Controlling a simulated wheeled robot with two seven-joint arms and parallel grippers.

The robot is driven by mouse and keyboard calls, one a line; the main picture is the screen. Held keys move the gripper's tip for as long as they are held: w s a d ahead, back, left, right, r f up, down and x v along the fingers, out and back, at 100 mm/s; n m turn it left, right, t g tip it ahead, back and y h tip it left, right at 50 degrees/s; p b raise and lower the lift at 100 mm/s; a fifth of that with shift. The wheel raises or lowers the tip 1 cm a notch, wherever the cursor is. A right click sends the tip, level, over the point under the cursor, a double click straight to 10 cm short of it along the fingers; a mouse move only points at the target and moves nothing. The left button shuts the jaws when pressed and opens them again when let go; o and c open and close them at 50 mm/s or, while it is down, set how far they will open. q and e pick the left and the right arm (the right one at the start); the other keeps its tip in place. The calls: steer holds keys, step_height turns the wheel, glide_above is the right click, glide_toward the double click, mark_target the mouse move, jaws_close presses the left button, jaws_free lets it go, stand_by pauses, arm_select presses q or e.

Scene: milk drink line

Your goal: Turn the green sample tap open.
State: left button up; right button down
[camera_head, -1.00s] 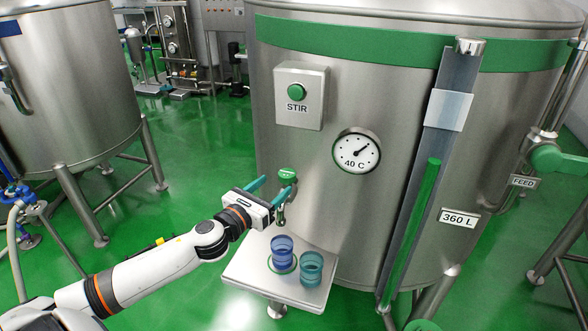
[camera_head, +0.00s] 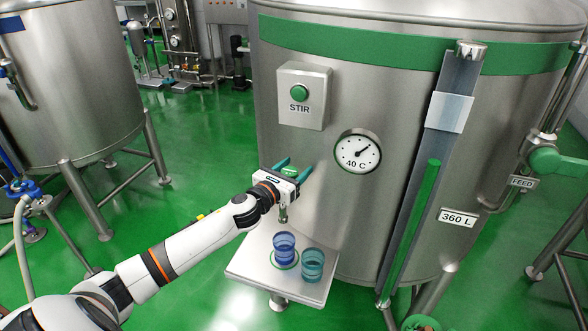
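The green sample tap (camera_head: 291,171) sits low on the front of the big steel tank. Its green handle shows between the two teal fingers of my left gripper (camera_head: 293,168). The fingers are spread apart, one on each side of the handle; I cannot tell whether they touch it. The gripper body hides part of the tap, and the metal spout (camera_head: 283,214) shows below it. My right gripper is not in view.
A small steel shelf (camera_head: 248,266) below the tap holds a blue cup (camera_head: 284,246) and a teal cup (camera_head: 312,264). The tank (camera_head: 330,215) bears a STIR box (camera_head: 303,95), a dial (camera_head: 357,152) and a level gauge (camera_head: 410,220).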

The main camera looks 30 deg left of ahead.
arm_select(q)
steer(key=c, duration=0.8)
